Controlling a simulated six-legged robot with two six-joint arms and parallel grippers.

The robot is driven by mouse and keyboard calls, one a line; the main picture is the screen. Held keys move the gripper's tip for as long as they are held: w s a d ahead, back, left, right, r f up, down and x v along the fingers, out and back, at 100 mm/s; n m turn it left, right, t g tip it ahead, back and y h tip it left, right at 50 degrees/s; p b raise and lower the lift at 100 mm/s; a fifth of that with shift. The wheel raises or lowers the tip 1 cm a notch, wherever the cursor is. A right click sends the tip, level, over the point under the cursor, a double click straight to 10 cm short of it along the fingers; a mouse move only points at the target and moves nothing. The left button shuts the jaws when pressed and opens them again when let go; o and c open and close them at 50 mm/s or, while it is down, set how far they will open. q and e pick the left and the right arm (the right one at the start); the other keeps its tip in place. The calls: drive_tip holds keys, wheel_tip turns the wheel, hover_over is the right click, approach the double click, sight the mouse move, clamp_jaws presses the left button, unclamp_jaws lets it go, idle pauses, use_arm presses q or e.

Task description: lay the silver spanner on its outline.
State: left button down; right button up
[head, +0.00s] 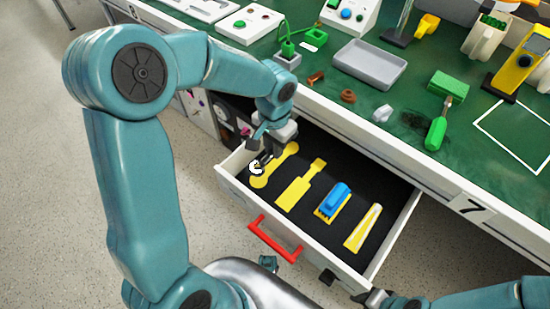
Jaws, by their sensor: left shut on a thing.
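The silver spanner (256,168) is in the open drawer, at the left end of the row of yellow outlines. Only its pale open end shows clearly; the rest is hidden by my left gripper. My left gripper (262,153) points down into the drawer and is shut on the spanner. The yellow spanner outline (288,151), with two rounded ends, lies under and beside the gripper, partly covered. I cannot tell whether the spanner touches the drawer bottom. My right gripper (362,295) is low near the drawer's front corner, partly seen, its jaws unclear.
The drawer (385,240) has a red handle (275,238). Inside are an empty yellow outline (300,186), a blue tool (335,199) and a pale strip on yellow (363,228). Above, the green bench holds a grey tray (369,65) and a green screwdriver (436,130).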

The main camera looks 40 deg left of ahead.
sight(274, 164)
use_arm(q)
wheel_tip(274, 164, down, 5)
drive_tip(key=shift+r+b, duration=0.1)
drive_tip(key=shift+b, duration=0.55)
drive_tip(key=shift+r, duration=0.15)
drive_tip(key=shift+f, duration=0.3)
drive_tip(key=c, duration=1.1)
unclamp_jaws()
drive_tip(key=shift+r, duration=0.1)
drive_tip(key=shift+o, duration=0.2)
